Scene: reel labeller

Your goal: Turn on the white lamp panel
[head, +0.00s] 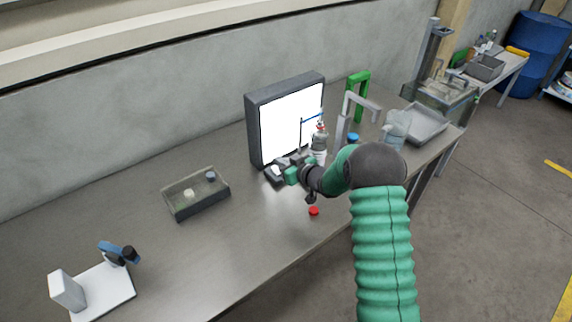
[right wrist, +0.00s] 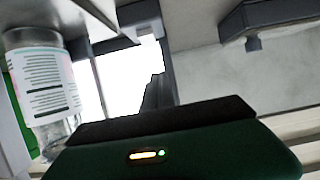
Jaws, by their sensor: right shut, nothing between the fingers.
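The white lamp panel (head: 290,122) stands upright on the bench in a dark grey frame, its face bright white and looking lit. Part of its bright face also shows in the right wrist view (right wrist: 118,82). My right gripper (head: 281,168) is shut and empty, low in front of the panel's lower edge. A small dark piece with a white top (head: 276,171) lies by the fingertips; whether they touch it I cannot tell. The fingertips are hard to make out in the right wrist view. My left gripper is not in view.
A labelled bottle (head: 320,138) stands close beside the gripper, also large in the right wrist view (right wrist: 42,88). A red cap (head: 314,211) lies in front. A dark tray (head: 195,207) sits left; a green frame (head: 364,78) and grey tray (head: 428,124) stand right.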

